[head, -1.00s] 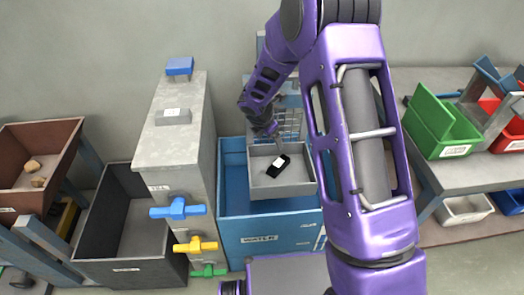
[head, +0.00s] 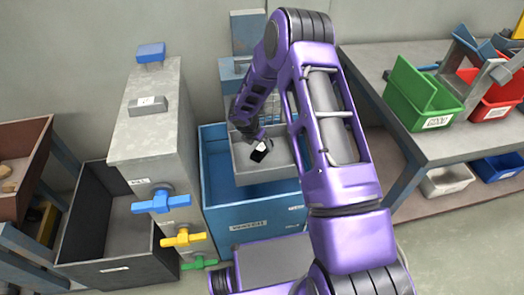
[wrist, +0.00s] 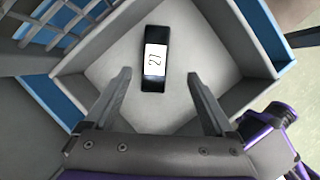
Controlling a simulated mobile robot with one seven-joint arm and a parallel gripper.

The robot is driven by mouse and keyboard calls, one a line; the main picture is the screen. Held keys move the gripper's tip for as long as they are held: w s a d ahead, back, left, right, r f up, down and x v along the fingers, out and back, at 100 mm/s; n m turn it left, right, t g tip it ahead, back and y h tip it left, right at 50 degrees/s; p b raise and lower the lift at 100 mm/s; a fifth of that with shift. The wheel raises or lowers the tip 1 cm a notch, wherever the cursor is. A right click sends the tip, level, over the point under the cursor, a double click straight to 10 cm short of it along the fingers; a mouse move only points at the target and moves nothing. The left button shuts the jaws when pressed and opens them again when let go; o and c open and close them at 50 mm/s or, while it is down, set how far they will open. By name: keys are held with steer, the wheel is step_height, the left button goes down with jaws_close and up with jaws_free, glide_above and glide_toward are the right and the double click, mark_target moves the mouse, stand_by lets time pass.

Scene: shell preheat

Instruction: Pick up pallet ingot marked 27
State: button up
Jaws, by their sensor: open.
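The ingot is a small black block with a white label reading 27. It lies in the grey tray, in the wrist view (wrist: 155,58) and the head view (head: 261,150). The grey tray (head: 262,173) sits in the blue bin; its floor also shows in the wrist view (wrist: 205,50). My gripper (wrist: 160,76) is open and empty, pointing down over the tray. In the wrist view its fingers stand on either side of the ingot's near end, apart from it. The remaining height above the ingot is hard to tell.
The blue bin (head: 215,180) stands beside a grey cabinet (head: 150,135) with coloured valve handles. A shelf with green (head: 418,105) and red bins is at the right.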

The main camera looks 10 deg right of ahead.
mark_target(262, 147)
steer(key=x, duration=0.2)
steer(key=w+x, duration=0.1)
steer(key=x, duration=0.2)
steer(key=shift+a+b, duration=0.1)
steer(key=shift+b, duration=0.3)
jaws_close()
